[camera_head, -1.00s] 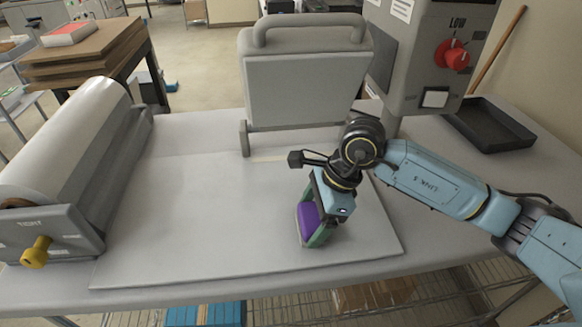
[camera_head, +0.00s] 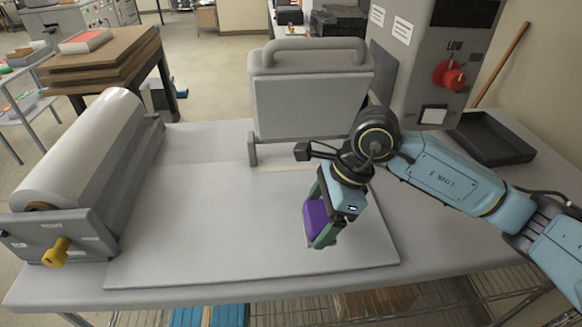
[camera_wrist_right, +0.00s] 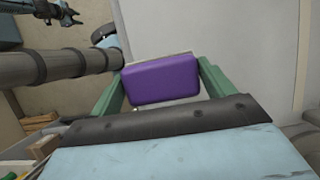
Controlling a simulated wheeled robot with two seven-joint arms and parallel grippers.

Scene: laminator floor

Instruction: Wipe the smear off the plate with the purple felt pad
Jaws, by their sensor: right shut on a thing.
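My right gripper (camera_head: 322,224) is shut on the purple felt pad (camera_head: 316,215), with its green fingers on both sides of it. The right wrist view shows the pad (camera_wrist_right: 163,80) held between the fingers. The pad is over the right part of the large pale grey plate (camera_head: 200,235) on the table. I cannot tell whether it touches the plate. No smear can be made out; the arm and pad hide part of the surface. My left gripper is not in the head view.
A laminator roller unit (camera_head: 85,150) with a yellow knob (camera_head: 56,252) stands left. A grey upright panel with a handle (camera_head: 312,100) stands behind the plate. A control box with a red knob (camera_head: 449,74) and a black tray (camera_head: 490,138) are at the back right. The plate's left half is clear.

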